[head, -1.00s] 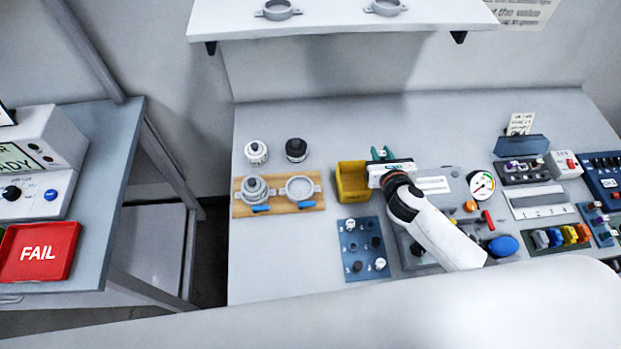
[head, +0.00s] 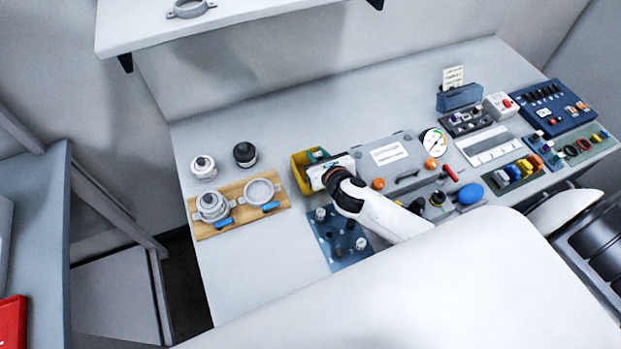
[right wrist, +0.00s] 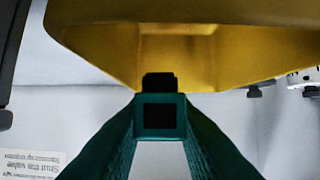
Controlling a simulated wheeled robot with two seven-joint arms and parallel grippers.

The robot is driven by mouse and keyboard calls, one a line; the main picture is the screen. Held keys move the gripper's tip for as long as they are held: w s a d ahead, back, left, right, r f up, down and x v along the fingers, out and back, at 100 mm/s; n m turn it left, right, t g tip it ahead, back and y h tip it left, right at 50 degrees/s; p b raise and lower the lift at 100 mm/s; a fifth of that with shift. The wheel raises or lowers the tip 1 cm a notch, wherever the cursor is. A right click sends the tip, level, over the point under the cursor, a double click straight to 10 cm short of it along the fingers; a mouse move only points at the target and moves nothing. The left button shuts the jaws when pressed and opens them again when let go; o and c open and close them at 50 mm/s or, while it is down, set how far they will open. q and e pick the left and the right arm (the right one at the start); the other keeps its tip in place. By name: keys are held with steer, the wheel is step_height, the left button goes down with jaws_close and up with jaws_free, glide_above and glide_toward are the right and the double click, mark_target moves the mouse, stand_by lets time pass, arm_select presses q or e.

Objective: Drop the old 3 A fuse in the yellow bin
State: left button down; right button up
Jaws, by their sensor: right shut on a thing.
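The yellow bin (head: 298,175) stands on the bench, just left of my right gripper (head: 318,156). In the right wrist view its yellow wall and hollow inside (right wrist: 178,50) fill the top of the picture. My right gripper's green fingers (right wrist: 160,112) are closed together at the bin's edge. They are shut on a small dark piece (right wrist: 159,82), which I take to be the fuse; its marking cannot be read. In the head view the fuse is hidden by the gripper. My left gripper is not in view.
A wooden board (head: 240,213) with metal ring fittings lies left of the bin. A blue tray (head: 342,240) with small knobs lies in front of it. A grey case (head: 392,158) stands to the right. Bare bench shows behind the bin.

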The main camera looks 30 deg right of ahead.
steer(key=shift+f, duration=0.35)
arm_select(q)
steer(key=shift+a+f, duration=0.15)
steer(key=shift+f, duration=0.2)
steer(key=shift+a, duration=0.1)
arm_select(e)
steer(key=o, duration=1)
steer(key=shift+s+r, duration=0.1)
steer(key=shift+s, duration=0.3)
arm_select(q)
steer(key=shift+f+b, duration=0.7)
steer(key=shift+b, duration=0.05)
arm_select(e)
steer(key=v, duration=1.1)
steer(key=shift+s+a+r, duration=0.1)
steer(key=shift+s+a, duration=0.05)
steer(key=shift+a, duration=0.1)
